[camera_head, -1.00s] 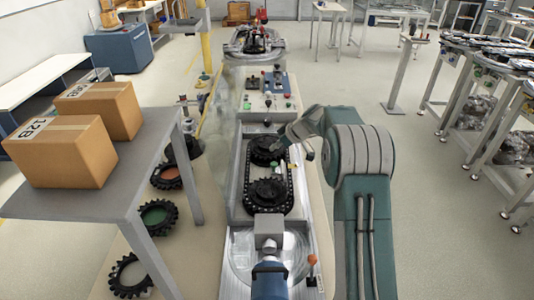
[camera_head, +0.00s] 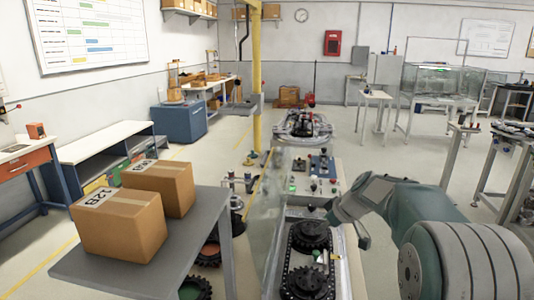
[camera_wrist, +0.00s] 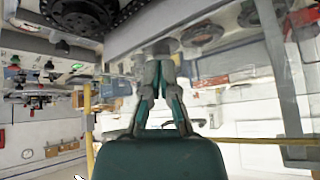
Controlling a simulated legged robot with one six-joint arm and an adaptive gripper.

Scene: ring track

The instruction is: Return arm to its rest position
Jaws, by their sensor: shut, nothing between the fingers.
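My arm (camera_head: 410,205) is in the head view at the right, with its large banded teal and grey joint low in the corner. The arm is bent and reaches left towards the ring track, its far end beside the black toothed wheels. My gripper (camera_wrist: 161,68) is in the middle of the wrist view, its two fingers together and empty. The wrist picture is upside down, with the track's underside-up scene along the top. The fingertips look close to a pale metal edge, but I cannot tell if they touch it.
Black gears (camera_head: 311,237) and a chain lie on the track right of a clear panel. A control panel (camera_head: 313,182) stands beyond. Cardboard boxes (camera_head: 120,222) rest on a grey table (camera_head: 215,215) at the left. Open floor lies beyond, right of the track.

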